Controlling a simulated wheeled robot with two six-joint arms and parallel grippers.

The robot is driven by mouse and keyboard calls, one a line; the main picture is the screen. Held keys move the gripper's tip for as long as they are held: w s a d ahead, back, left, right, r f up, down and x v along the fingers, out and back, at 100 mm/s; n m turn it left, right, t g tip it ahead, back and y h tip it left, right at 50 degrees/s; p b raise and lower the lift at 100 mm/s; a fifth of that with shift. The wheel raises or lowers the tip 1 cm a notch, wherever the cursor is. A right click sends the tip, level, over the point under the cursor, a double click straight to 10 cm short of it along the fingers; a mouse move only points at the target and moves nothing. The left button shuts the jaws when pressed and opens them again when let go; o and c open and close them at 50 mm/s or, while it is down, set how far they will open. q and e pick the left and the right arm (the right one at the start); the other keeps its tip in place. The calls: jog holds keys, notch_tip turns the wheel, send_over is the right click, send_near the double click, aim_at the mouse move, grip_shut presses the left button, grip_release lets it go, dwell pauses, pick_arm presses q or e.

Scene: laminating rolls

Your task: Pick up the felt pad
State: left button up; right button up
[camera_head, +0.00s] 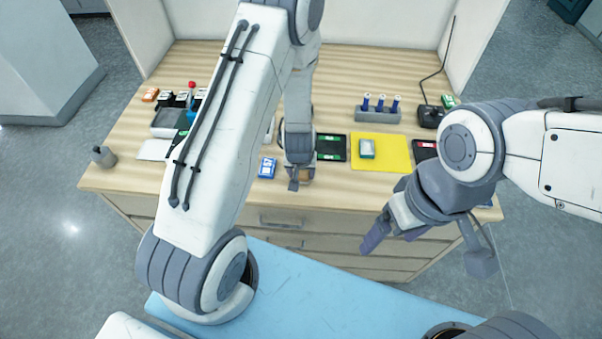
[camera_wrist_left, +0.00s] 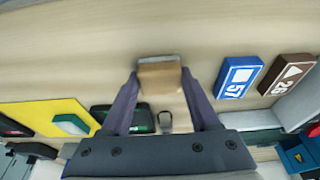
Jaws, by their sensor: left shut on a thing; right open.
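The felt pad (camera_wrist_left: 159,76), a small tan block with a grey face, sits between the fingertips of my left gripper (camera_wrist_left: 160,84) in the left wrist view. The fingers are shut on its two sides. In the head view the pad (camera_head: 307,174) shows partly behind my left gripper (camera_head: 299,179), near the front edge of the table. I cannot tell whether the pad touches the tabletop. My right gripper (camera_head: 384,238) is open and empty, in front of the table's drawers at the right.
A blue block marked 57 (camera_wrist_left: 238,76) and a brown block (camera_wrist_left: 287,74) lie beside the pad. A yellow mat (camera_head: 395,146) bears a green and white block (camera_head: 367,148). A grey rack (camera_head: 378,115) holds blue bottles at the back. My left arm hides part of the table's left side.

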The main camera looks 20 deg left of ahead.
aim_at(301, 173)
pick_arm(q)
jog(key=shift+w+r, duration=0.1)
jog(key=shift+r, duration=0.55)
notch_tip(301, 173, up, 3)
jog(key=shift+r+p, duration=0.1)
jog(key=shift+p, duration=0.45)
jog(key=s+d+r+p, duration=0.3)
jog(key=d+r+p, duration=0.3)
jog(key=d, duration=0.5)
jog(key=shift+d+r, duration=0.15)
jog(key=shift+r, duration=0.05)
jog(key=shift+s, duration=0.1)
